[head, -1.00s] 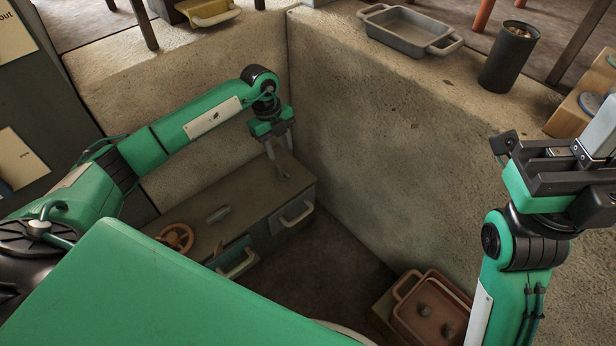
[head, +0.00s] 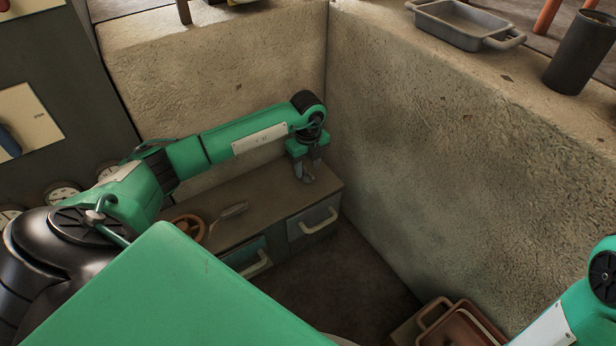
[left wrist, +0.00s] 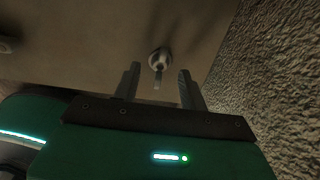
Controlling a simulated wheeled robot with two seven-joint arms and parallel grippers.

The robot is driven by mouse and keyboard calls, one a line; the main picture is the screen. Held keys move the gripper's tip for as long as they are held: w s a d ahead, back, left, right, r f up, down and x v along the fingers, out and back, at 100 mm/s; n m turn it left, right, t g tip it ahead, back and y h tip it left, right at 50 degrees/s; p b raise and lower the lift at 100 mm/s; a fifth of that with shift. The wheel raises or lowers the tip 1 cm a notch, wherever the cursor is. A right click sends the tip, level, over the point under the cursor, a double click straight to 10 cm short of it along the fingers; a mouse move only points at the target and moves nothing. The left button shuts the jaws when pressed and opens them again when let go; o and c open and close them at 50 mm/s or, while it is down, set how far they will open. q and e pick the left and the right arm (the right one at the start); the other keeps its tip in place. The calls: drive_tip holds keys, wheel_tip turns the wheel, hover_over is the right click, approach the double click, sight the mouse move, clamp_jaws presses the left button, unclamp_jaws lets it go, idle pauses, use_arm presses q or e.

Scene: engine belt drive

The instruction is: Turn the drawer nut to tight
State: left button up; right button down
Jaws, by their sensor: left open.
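The drawer nut, a small grey metal piece (head: 307,179) with a short stem, is on top of the brown cabinet (head: 265,196), near its right end. It also shows in the left wrist view (left wrist: 159,60). My left gripper (head: 308,170) is above that end of the cabinet, pointing down. In the left wrist view its two fingers (left wrist: 158,82) are spread apart. The nut shows in the gap, just beyond the fingertips, with nothing gripped. Whether a finger touches it I cannot tell. My right gripper is out of view.
A rough stone wall (head: 420,150) rises close to the right of the cabinet. A drawer with a pale handle (head: 320,222) is in its front. An orange handwheel (head: 186,228) and a grey object (head: 235,210) are on the left part. Reddish trays (head: 455,328) lie low at right.

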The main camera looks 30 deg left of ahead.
sight(308, 175)
use_arm(q)
drive_tip(key=shift+f+b, duration=0.4)
drive_tip(key=shift+f, duration=0.8)
clamp_jaws()
drive_tip(key=shift+r, duration=0.1)
